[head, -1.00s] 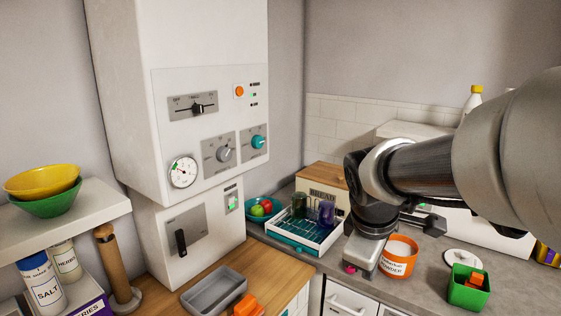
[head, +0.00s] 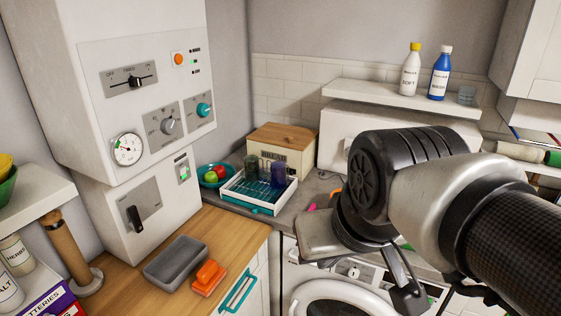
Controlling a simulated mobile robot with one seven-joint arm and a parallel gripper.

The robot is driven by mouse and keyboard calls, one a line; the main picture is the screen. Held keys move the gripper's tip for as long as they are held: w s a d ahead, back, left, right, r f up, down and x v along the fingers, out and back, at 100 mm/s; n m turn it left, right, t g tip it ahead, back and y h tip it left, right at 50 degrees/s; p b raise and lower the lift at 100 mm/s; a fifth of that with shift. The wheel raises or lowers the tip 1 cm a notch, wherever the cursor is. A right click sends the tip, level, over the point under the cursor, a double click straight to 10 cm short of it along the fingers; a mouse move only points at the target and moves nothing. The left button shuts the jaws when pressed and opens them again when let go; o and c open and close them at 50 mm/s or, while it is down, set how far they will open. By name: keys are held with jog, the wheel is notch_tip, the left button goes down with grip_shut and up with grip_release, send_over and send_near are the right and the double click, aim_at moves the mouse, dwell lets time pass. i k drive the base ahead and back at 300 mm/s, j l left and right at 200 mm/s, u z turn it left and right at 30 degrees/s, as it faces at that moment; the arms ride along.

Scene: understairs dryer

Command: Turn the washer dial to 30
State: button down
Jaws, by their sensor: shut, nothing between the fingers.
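The white washer (head: 300,284) stands under the counter at the bottom centre, its round door partly cut off by the picture's lower edge. A small round dial (head: 353,272) shows on its front panel, partly shaded and close below my arm. Its markings are too small to read, so I cannot tell its setting. My gripper (head: 408,297) hangs in front of the washer panel, to the right of the dial and apart from it in the picture. It points downward, is shut and holds nothing visible. My arm hides part of the panel and counter.
A boiler panel (head: 95,75) with several knobs is at left. A dish rack (head: 262,208) with cups, a bread box (head: 285,140) and a fruit bowl (head: 205,182) stand on the counter. A grey tray (head: 160,275) and orange sponge (head: 208,275) lie on the wooden top.

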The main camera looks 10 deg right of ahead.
aim_at(353, 272)
jog(key=z, duration=0.75)
